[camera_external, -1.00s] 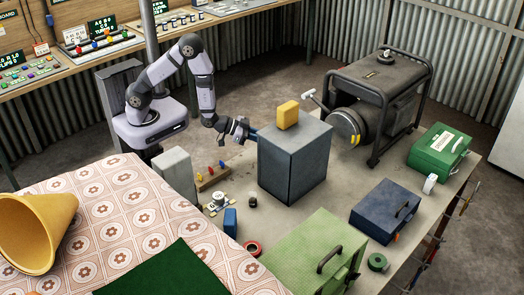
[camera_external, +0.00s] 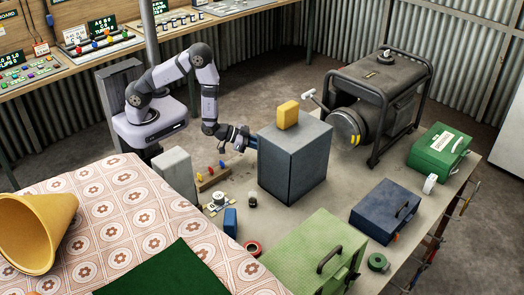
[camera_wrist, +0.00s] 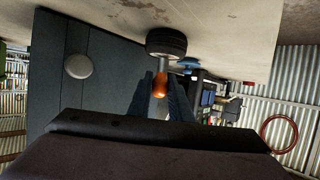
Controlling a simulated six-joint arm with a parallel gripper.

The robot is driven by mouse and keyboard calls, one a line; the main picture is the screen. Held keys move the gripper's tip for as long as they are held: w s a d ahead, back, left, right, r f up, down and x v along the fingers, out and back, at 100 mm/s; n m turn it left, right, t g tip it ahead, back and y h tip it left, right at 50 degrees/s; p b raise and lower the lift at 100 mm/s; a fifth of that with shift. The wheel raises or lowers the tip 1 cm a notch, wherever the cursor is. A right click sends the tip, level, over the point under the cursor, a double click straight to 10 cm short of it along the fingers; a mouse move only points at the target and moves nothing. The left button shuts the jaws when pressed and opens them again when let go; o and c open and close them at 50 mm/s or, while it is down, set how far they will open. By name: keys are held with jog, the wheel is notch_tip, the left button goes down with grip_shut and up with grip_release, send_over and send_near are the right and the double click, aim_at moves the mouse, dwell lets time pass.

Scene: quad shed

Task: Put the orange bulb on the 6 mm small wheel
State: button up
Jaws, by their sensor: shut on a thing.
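My gripper (camera_external: 244,144) is at the left back edge of the tall grey box. It points to the right. In the wrist view its blue fingers (camera_wrist: 160,100) are shut on the orange bulb (camera_wrist: 160,84). The bulb sticks out past the fingertips. A dark small wheel (camera_wrist: 166,43) with a pale stub stands just beyond the bulb's tip, against the bench top, which is at the top of this view. I cannot tell whether bulb and stub touch. In the outside view I cannot make out the bulb or this wheel.
The tall grey box (camera_external: 292,165) with a yellow block (camera_external: 288,114) on it stands close beside my gripper. In the wrist view, a dark panel (camera_wrist: 95,80) with a round pale knob (camera_wrist: 79,66) fills the left. The generator (camera_external: 385,105) stands behind the box.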

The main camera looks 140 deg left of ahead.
jog(key=shift+f, duration=0.15)
jog(key=o, duration=0.8)
jog(key=shift+r, duration=0.2)
jog(key=shift+s+d+r, duration=0.1)
jog(key=shift+s+d, duration=0.2)
jog(key=v, duration=0.5)
jog(key=shift+r, duration=0.25)
jog(key=shift+p+v, duration=0.75)
jog(key=shift+p, duration=0.15)
jog(key=shift+f, duration=0.15)
